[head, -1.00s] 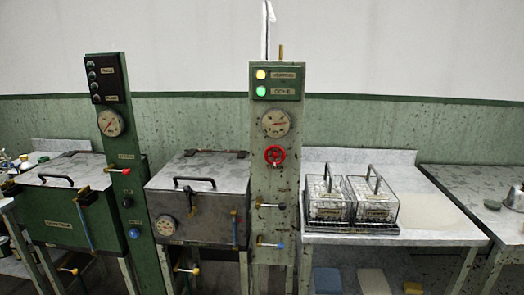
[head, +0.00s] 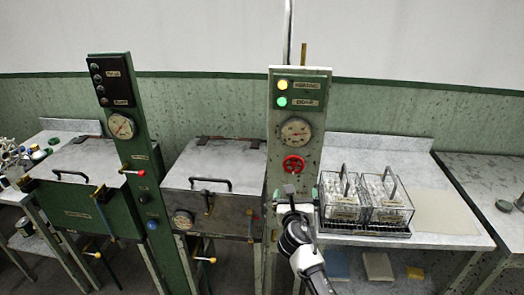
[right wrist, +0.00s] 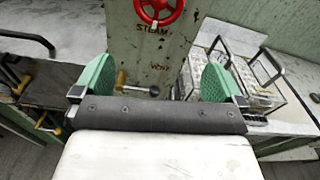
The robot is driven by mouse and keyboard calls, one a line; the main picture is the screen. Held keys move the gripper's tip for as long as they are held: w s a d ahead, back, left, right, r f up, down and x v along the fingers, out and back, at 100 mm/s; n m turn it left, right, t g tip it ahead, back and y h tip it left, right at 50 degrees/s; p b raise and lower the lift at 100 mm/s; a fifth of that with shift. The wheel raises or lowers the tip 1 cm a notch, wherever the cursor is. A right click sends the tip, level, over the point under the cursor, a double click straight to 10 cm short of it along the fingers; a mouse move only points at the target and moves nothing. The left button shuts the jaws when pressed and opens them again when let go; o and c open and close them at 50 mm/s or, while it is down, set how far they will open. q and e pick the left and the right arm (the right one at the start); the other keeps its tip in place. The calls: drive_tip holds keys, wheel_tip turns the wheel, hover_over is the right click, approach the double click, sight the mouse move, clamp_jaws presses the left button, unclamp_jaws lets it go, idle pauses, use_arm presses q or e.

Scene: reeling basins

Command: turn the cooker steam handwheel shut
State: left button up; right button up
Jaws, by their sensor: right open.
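The red steam handwheel (head: 293,164) sits on the front of the grey-green cooker column (head: 312,150), under the round gauge (head: 295,132). My right gripper (head: 289,192) is in front of the column, a little below the wheel. In the right wrist view, my right gripper (right wrist: 157,85) has its green-padded fingers wide apart with nothing held between them. The handwheel (right wrist: 158,8) shows at the top edge there, beyond the fingers and partly cut off, above a "STEAM" label. My left gripper is not in view.
A vent lever (right wrist: 137,86) sticks out of the column below the wheel. The cooker box (head: 205,190) stands left of the column. Wire crates (head: 345,197) stand on the table to the right, close to my right arm. A green post (head: 130,150) stands further left.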

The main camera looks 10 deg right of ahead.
sight(294, 166)
drive_tip(key=shift+n+t, duration=0.3)
drive_tip(key=shift+n, duration=0.2)
drive_tip(key=w+r, duration=0.1)
drive_tip(key=w, duration=0.2)
drive_tip(key=w+d+b, duration=0.1)
drive_tip(key=w, duration=0.2)
drive_tip(key=w+r+b, duration=0.1)
drive_tip(key=w, duration=0.2)
drive_tip(key=shift+d+r, duration=0.25)
drive_tip(key=shift+r, duration=0.1)
drive_tip(key=shift+b+x, duration=0.55)
drive_tip(key=shift+x, duration=0.55)
drive_tip(key=shift+r, duration=0.1)
drive_tip(key=shift+c, duration=0.5)
drive_tip(key=c, duration=0.8)
